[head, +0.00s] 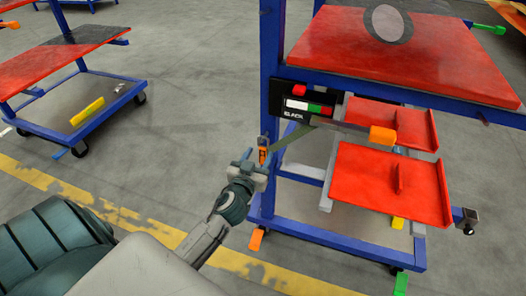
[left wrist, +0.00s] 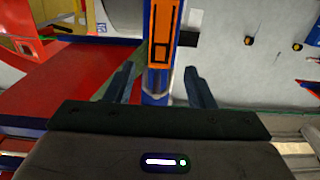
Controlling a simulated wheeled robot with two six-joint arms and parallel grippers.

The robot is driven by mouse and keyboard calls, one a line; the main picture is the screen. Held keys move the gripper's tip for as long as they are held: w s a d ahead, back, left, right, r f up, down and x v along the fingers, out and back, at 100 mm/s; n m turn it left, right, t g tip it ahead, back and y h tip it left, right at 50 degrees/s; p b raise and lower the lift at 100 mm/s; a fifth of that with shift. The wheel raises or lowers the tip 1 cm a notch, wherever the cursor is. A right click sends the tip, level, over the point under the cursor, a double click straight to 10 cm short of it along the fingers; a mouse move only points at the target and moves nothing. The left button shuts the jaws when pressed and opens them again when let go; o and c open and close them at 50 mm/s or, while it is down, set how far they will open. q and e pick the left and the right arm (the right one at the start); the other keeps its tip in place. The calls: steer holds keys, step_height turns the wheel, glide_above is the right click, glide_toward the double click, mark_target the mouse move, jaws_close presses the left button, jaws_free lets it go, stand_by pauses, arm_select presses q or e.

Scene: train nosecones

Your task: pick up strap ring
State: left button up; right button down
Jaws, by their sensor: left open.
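My left gripper (head: 257,160) is open in front of the cart's left blue post. In the left wrist view, its two fingers (left wrist: 161,84) stand apart on either side of a narrow blue part (left wrist: 155,88). A small orange piece with a dark slot outline (left wrist: 164,35), perhaps the strap ring, shows just beyond the fingertips and is not gripped. In the head view an orange piece (head: 263,155) shows right at the fingers. A grey-green strap-like strip (head: 292,138) runs from there up to the right. Whether they join is unclear. My right gripper is out of view.
The blue cart has a red top shelf (head: 400,55) and lower red trays (head: 385,183). A black label plate (head: 305,106) and an orange block (head: 383,135) stick out near the gripper. Another red-topped cart (head: 50,62) stands at left. The floor between is clear.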

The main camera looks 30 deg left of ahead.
mark_target(262, 149)
arm_select(q)
steer(key=x, duration=0.4)
steer(key=shift+w+p, duration=0.2)
steer(key=shift+p, duration=0.2)
steer(key=c, duration=0.8)
steer(key=shift+c, duration=0.2)
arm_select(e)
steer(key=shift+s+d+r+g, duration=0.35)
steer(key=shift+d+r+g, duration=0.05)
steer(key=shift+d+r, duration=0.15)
arm_select(q)
steer(key=shift+r, duration=0.1)
